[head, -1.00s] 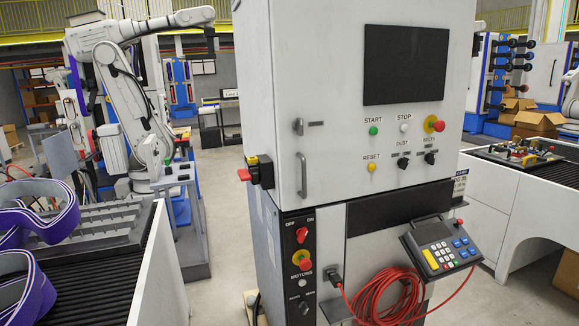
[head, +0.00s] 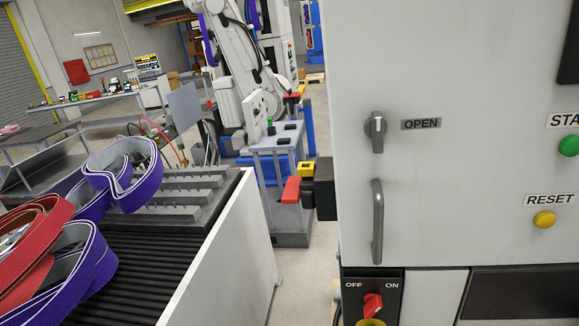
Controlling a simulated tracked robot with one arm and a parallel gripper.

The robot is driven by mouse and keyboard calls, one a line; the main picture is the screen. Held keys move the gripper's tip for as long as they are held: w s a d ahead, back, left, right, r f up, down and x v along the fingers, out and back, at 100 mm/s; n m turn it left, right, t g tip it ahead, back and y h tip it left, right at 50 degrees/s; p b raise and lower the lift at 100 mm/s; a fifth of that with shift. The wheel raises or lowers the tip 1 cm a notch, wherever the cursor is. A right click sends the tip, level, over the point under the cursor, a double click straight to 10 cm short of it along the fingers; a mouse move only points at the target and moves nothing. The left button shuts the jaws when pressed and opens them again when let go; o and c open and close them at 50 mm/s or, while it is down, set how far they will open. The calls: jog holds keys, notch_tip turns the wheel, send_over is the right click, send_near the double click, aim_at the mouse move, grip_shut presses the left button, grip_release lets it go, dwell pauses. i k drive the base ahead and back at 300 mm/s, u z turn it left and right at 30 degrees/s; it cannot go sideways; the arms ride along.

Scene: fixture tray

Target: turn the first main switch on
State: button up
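A white control cabinet (head: 450,70) fills the right of the head view. On its left side sits a black switch box (head: 326,189) with a yellow part (head: 306,171) and a red lever (head: 291,190) sticking out to the left. At the bottom of the cabinet front is a red rotary knob (head: 372,305) on a black panel marked OFF on its left and ON on its right. The frame's lower edge cuts off this panel. I cannot tell which of the two is the first main switch. My gripper is not in view.
The cabinet door has a small latch (head: 376,131) marked OPEN and a long grey handle (head: 377,221). A conveyor (head: 130,285) with purple and red belts stands at the lower left. A white robot arm (head: 240,75) stands behind. A narrow strip of floor is clear between conveyor and cabinet.

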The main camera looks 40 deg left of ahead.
aim_at(296, 187)
jog(key=u, duration=0.4)
jog(key=i, duration=1)
jog(key=u, duration=0.55)
